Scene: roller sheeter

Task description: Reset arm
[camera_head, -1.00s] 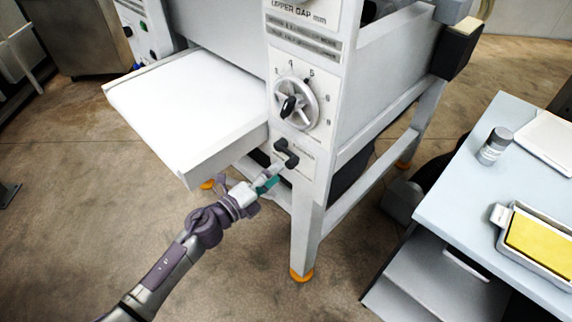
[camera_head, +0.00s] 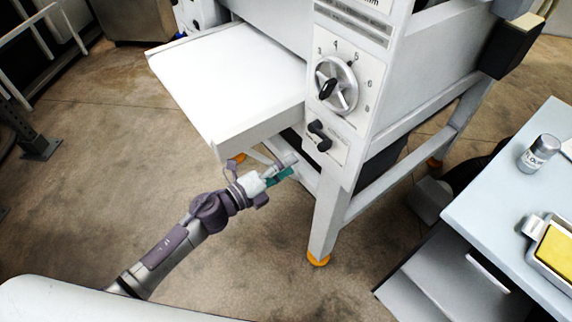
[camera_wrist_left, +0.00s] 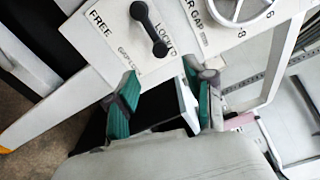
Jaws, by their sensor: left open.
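My left gripper (camera_head: 282,169) is in the middle of the head view, below and left of the black lever (camera_head: 319,136) on the sheeter's white front panel. In the left wrist view the two green fingers (camera_wrist_left: 161,97) stand wide apart with nothing between them. The lever (camera_wrist_left: 149,29) shows there above the fingers, apart from them, on a plate marked FREE and LOCK. My right gripper is out of view.
The white roller sheeter (camera_head: 392,93) has a handwheel (camera_head: 347,90) above the lever and a white tray (camera_head: 226,78) at left. A pale blue table (camera_head: 500,185) at right carries a flour shaker (camera_head: 539,153) and a yellow-topped box (camera_head: 556,250). Open floor lies below the gripper.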

